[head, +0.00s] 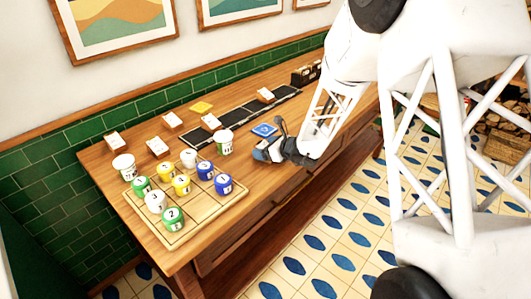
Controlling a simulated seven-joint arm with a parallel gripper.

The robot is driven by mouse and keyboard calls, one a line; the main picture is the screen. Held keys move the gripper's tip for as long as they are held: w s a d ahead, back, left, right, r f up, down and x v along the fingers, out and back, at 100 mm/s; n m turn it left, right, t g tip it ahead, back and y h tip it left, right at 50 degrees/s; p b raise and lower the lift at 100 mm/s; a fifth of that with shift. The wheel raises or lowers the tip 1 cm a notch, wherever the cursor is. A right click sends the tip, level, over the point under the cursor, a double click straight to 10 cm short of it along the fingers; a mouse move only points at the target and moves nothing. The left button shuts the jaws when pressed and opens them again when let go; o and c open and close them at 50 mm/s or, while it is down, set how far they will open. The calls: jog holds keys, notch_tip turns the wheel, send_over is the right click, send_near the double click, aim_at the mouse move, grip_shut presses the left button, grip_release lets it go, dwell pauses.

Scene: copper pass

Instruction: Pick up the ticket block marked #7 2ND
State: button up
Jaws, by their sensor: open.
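Several small ticket blocks with white faces on wooden bases stand on the wooden counter (185,143). They show at the far left (116,141), left of centre (157,147), behind that one (172,121), by the dark strip (210,122), and on the strip farther right (265,95). Their print is too small to read, so I cannot tell which is #7 2ND. My gripper (270,145) is open, low over the counter's front edge, beside a blue square (264,130). It is apart from every ticket block, and I see nothing held in it.
A wooden tray (187,230) holds several white, green, yellow and blue numbered canisters at the front left. White-and-green cups stand by the tray (123,167) and near the strip (224,142). A long dark strip (241,114), yellow square (201,107) and dark box (305,74) lie behind.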

jog(key=c, duration=1.1)
jog(key=shift+o, duration=0.2)
jog(key=shift+r, duration=0.1)
jog(key=shift+r, duration=0.7)
notch_tip(320, 180, up, 2)
jog(key=shift+r, duration=0.1)
jog(key=s+d+r, duration=0.1)
jog(key=s+d, duration=0.2)
jog(key=s, duration=1.2)
jog(key=shift+s, duration=0.4)
jog(key=shift+r, duration=0.1)
